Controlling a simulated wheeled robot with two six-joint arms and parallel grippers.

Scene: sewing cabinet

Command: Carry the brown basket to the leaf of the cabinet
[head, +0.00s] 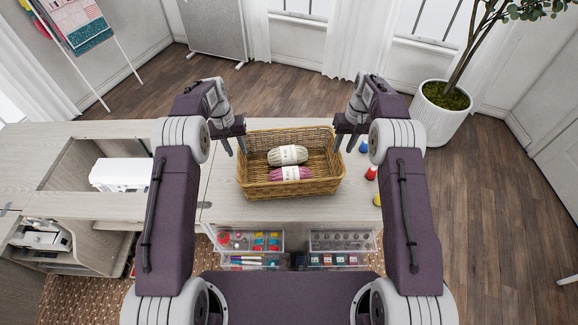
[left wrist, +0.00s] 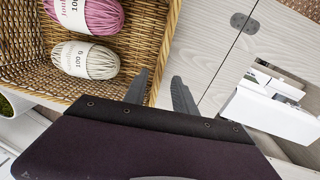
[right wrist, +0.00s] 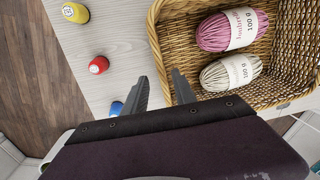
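The brown wicker basket (head: 292,190) stands on the pale wood top right of a hinged seam. It holds a cream yarn ball (head: 288,155) and a pink yarn ball (head: 291,174). My left gripper (head: 236,146) is at the basket's left wall; in the left wrist view its fingers (left wrist: 161,78) are apart, one on each side of the rim. My right gripper (head: 345,143) is at the right wall; in the right wrist view its fingers (right wrist: 160,78) are likewise apart around the rim. The cabinet top (head: 85,204) continues left of the seam; I cannot tell which panel is the leaf.
A blue spool (head: 363,147), a red spool (head: 371,173) and a yellow spool (head: 377,200) stand right of the basket. A white object (head: 122,173) sits at the opening in the left top. Clear drawers (head: 342,240) are below the front edge. A potted plant (head: 440,118) is at the right.

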